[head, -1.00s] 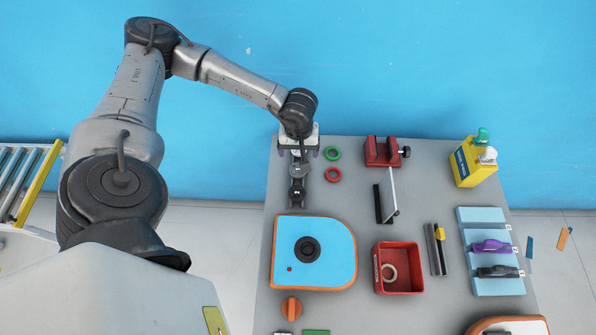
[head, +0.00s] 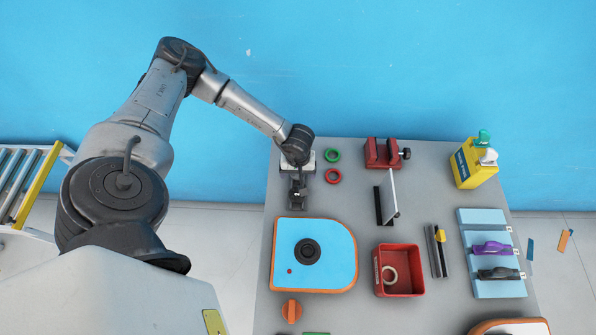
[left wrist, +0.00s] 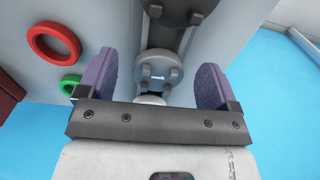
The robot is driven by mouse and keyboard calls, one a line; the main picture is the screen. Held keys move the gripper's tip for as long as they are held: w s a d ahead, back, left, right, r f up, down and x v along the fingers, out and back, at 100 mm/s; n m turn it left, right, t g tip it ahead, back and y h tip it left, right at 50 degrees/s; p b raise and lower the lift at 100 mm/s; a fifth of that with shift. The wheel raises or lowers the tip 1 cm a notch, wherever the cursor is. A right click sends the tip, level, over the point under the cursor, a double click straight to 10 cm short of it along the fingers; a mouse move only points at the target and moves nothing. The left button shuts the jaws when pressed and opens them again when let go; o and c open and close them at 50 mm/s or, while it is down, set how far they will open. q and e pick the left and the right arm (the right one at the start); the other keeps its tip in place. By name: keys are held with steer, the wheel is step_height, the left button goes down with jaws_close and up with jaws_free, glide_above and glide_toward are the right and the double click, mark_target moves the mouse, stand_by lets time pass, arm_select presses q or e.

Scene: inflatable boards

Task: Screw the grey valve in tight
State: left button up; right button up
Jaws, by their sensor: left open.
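A round grey valve (left wrist: 160,75) with lugs and a small white arrow on its face shows in the left wrist view. My left gripper (left wrist: 163,85) is open, with one purple finger on each side of the valve; I cannot tell whether they touch it. A second grey disc with lugs (left wrist: 180,8) is cut off at the top of that view. In the head view my left gripper (head: 297,168) is at the back left of the table, by a dark upright fixture (head: 297,194); the wrist hides its fingers. My right gripper is not in view.
A blue board with orange edge (head: 335,240) and black round fitting (head: 308,251) lies in front. Green (head: 333,155) and red (head: 333,176) rings lie right of my gripper. A red vise (head: 383,153), upright panel (head: 388,198) and red bin (head: 399,288) stand farther right.

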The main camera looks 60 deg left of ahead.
arm_select(q)
steer(key=shift+f, duration=0.5)
steer(key=shift+c, duration=0.3)
steer(key=c, duration=0.9)
